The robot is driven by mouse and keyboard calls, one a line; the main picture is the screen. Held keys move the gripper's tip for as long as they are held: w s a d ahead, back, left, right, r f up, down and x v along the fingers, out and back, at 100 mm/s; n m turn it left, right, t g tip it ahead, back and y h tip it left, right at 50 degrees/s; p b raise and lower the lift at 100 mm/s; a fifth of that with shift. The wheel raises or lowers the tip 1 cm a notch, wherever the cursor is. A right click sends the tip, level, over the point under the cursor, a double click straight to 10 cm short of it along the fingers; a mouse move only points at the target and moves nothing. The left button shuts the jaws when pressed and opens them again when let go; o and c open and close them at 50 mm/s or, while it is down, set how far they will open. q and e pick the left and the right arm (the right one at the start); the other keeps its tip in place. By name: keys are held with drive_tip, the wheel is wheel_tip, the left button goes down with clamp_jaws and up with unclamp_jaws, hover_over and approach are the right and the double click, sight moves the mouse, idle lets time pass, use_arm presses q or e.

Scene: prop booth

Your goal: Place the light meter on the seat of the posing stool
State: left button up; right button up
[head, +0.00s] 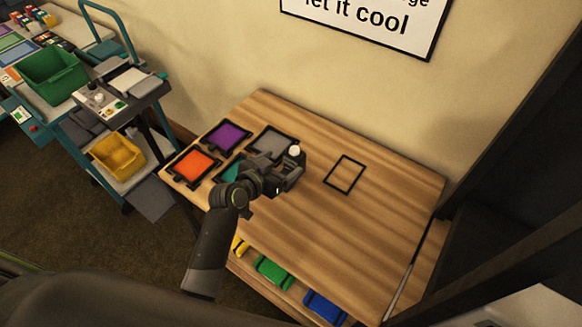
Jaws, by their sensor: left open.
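My left gripper (285,175) is open above the wooden table, near the grey square pad. A small white ball (294,151), which looks like the dome of the light meter, shows just beyond its fingers. The gripper covers whatever is below the ball, so I cannot tell whether the fingers are around it or beside it. I cannot make out a posing stool in this view. My right gripper is not in view.
The wooden table (385,215) holds purple (226,136), orange (193,166), teal and grey (273,139) pads, plus an empty black square outline (344,174). Its right side is clear. A cart with a green bin (53,75) and yellow bin (117,156) stands left.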

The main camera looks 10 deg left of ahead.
sight(291, 157)
use_arm(q)
drive_tip(key=shift+p+x, duration=0.5)
drive_tip(key=shift+x, duration=0.45)
drive_tip(key=shift+p+x, duration=0.35)
drive_tip(key=shift+x, duration=1.45)
drive_tip(key=shift+r, duration=0.1)
drive_tip(key=c, duration=1.6)
clamp_jaws()
drive_tip(key=shift+r, duration=0.1)
